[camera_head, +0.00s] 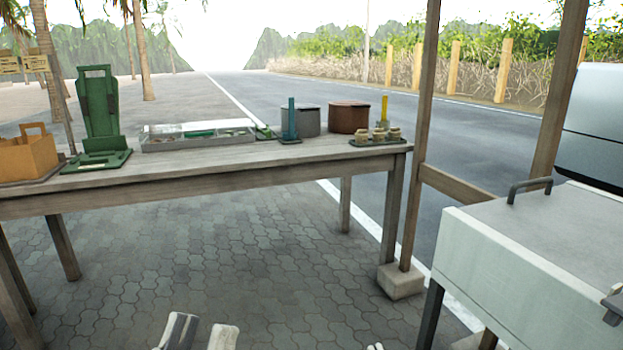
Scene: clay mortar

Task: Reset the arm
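My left gripper (204,328) shows at the bottom edge of the head view, left of centre. Its two pale fingers stand apart with a gap between them and nothing in the gap. It is low over the paved ground, in front of the wooden table (230,165) and apart from it. Only a small pale tip of my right gripper (375,347) shows at the bottom edge, right of centre; the rest is out of the frame. I cannot tell whether it is open or shut.
On the table stand an orange-brown crate (28,155), a green stand (99,120), a shallow tray (160,142), a grey container (308,121), a brown container (348,117) and a tray of small cups (365,141). A wooden post (420,140) and a white cabinet (530,260) stand right.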

